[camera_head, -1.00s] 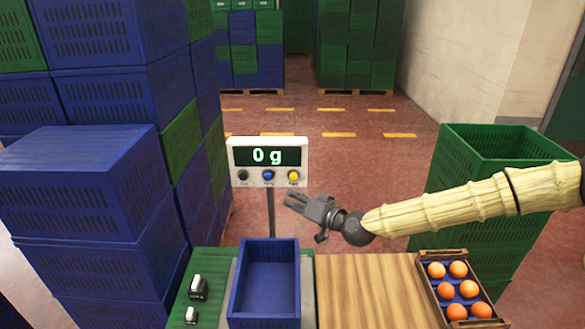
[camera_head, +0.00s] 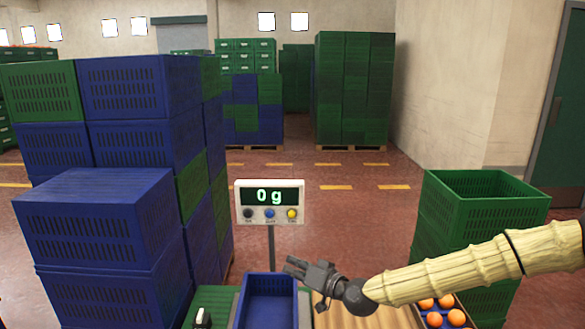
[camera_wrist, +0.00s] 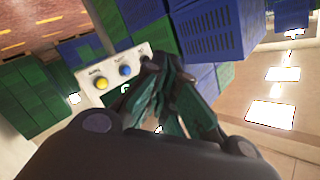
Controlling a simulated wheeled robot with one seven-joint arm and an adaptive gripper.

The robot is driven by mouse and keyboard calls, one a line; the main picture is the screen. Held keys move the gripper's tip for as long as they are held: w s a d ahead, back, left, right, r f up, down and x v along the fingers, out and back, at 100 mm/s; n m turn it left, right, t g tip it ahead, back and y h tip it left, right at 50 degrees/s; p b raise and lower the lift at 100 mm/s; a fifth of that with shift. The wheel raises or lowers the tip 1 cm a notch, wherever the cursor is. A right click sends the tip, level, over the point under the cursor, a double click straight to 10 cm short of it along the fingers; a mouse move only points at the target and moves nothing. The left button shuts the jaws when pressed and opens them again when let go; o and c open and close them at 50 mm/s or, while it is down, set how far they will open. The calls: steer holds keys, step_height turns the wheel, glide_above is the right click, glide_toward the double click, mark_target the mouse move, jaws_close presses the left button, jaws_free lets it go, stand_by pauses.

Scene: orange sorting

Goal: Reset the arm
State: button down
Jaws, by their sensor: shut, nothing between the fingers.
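My gripper (camera_head: 291,265) is shut and empty. In the head view it points left, held in the air in front of the scale's post, just above the right part of the blue crate (camera_head: 268,281). The crate stands on the table and looks empty. The scale display (camera_head: 269,202) reads 0 g. In the wrist view my fingers (camera_wrist: 168,95) fill the middle and cover part of the scale display (camera_wrist: 117,88).
A wooden box (camera_head: 469,303) holds several oranges at the right of the table. Stacked blue crates (camera_head: 98,216) stand at the left, green crates (camera_head: 485,187) at the right. More stacks (camera_head: 353,91) stand far back, with open floor between.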

steer(key=s+a+f+g+h, duration=0.1)
steer(key=s+a+f+g, duration=0.1)
steer(key=s+f, duration=0.5)
steer(key=s+a+f+g, duration=0.15)
steer(key=s+f, duration=0.25)
steer(key=f, duration=0.5)
steer(key=s+d+f+m+g+h, duration=0.1)
steer(key=s+d+f+g+h, duration=0.25)
steer(key=s+f, duration=1.05)
steer(key=s+d+f+g+h, duration=0.2)
steer(key=s+d+f+h, duration=0.1)
steer(key=s+d, duration=0.8)
steer(key=s+d+f+m+g+h, duration=0.1)
steer(key=s+d+f+g+h, duration=0.1)
steer(key=s+d, duration=0.9)
steer(key=shift+s+d+f+h, duration=0.25)
steer(key=shift+s+f+h, duration=0.35)
steer(key=shift+h, duration=0.35)
